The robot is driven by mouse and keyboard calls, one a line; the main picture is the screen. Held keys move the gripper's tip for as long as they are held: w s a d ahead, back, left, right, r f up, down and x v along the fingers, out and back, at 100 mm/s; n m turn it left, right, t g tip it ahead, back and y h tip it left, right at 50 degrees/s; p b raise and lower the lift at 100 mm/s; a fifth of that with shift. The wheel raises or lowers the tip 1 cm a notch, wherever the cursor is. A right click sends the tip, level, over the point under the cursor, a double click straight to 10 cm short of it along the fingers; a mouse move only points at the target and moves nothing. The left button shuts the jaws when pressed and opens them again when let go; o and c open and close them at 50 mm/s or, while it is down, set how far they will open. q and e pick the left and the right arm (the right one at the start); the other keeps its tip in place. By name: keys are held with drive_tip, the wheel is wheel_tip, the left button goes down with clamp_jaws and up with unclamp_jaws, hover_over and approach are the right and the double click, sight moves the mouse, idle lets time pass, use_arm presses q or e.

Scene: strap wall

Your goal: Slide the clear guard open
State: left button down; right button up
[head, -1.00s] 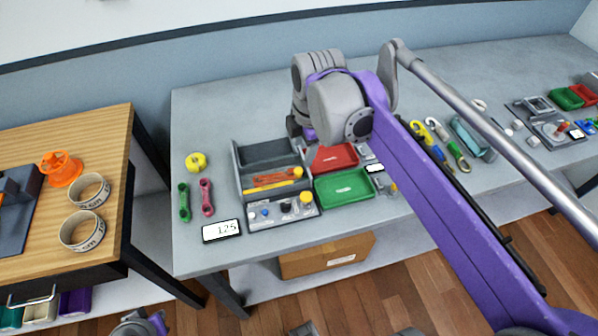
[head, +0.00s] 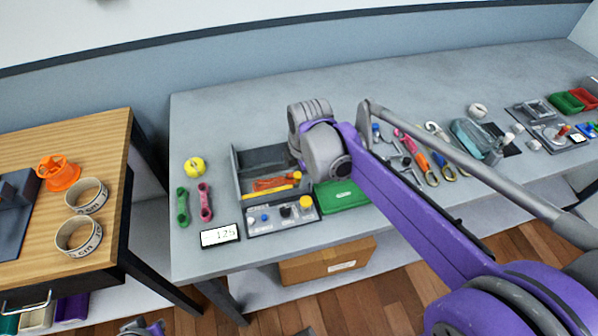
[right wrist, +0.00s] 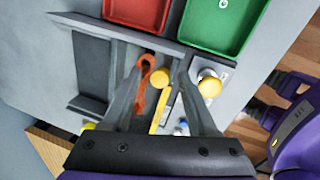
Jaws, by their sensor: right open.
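The control panel (head: 256,222) stands at the front of a grey organiser, with a yellow knob (head: 306,201), a dark knob and blue buttons. I cannot clearly make out the clear guard in either view. My right gripper (right wrist: 152,62) is open and empty in the right wrist view, pointing down over the organiser. Its fingers stand either side of an orange tool (right wrist: 146,82) and a yellow-ended tool (right wrist: 160,76), with no grip visible. My right wrist hides the fingertips in the head view. The yellow knob shows beside the right finger in the wrist view (right wrist: 208,86).
The grey organiser (head: 236,172) holds the tools. A red tray (right wrist: 137,12) and a green tray (head: 343,196) sit beside it. A white display reading 125 (head: 219,236) lies left of the panel, near green and pink wrenches (head: 205,202). The table's left back is clear.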

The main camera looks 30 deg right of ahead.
clamp_jaws()
idle(1.4)
